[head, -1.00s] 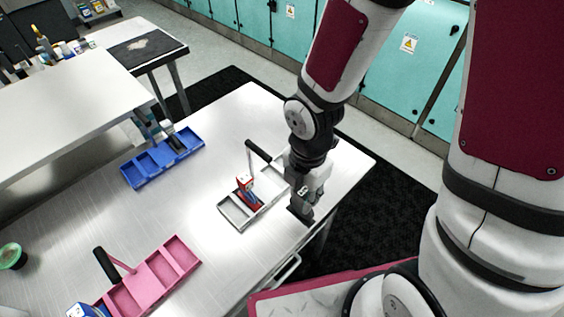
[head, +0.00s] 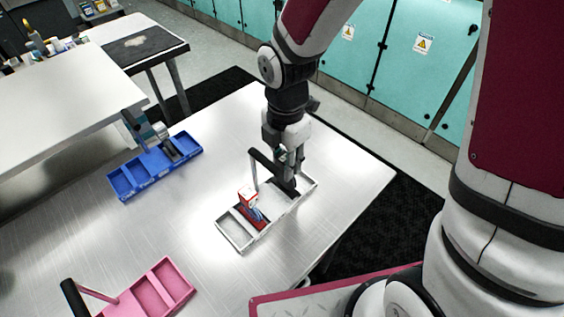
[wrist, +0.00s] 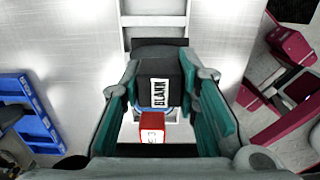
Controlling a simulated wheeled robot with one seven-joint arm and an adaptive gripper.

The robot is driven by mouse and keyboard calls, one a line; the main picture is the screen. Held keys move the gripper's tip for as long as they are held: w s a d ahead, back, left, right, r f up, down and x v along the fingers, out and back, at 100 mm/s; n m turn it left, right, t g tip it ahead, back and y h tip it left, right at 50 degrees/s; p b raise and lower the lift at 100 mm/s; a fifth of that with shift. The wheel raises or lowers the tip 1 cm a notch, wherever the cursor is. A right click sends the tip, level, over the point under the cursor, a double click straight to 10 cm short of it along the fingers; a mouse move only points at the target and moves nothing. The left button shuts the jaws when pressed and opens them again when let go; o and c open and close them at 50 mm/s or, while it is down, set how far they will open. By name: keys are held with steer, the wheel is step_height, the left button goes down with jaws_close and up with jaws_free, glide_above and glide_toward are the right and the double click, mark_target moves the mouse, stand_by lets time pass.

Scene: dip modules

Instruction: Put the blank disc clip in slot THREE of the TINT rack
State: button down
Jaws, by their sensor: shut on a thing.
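My gripper (head: 287,178) is over the right part of the white-grey rack (head: 262,240). It also shows in the wrist view (wrist: 163,100), with teal fingers shut on a black block labelled BLANK, the blank disc clip (wrist: 158,82). In the head view the clip is mostly hidden by my gripper and the rack handle; whether it touches the rack I cannot tell. A red-and-white clip (head: 248,198) stands in another compartment of this rack. It shows as a red block (wrist: 152,123) in the wrist view. No rack name or slot number is readable.
The white-grey rack's black handle (head: 268,167) stands close beside my gripper. A blue rack (head: 127,188) holding a grey clip is at the left. A pink rack (head: 152,300) with a black handle is at the front left. Bare table lies between them.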

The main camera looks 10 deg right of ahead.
steer(key=shift+w+a+f, duration=0.1)
steer(key=shift+w+f, duration=0.05)
steer(key=shift+w, duration=0.3)
steer(key=shift+f, duration=1.65)
steer(key=shift+f, duration=0.1)
steer(key=c, duration=1.2)
jaws_free()
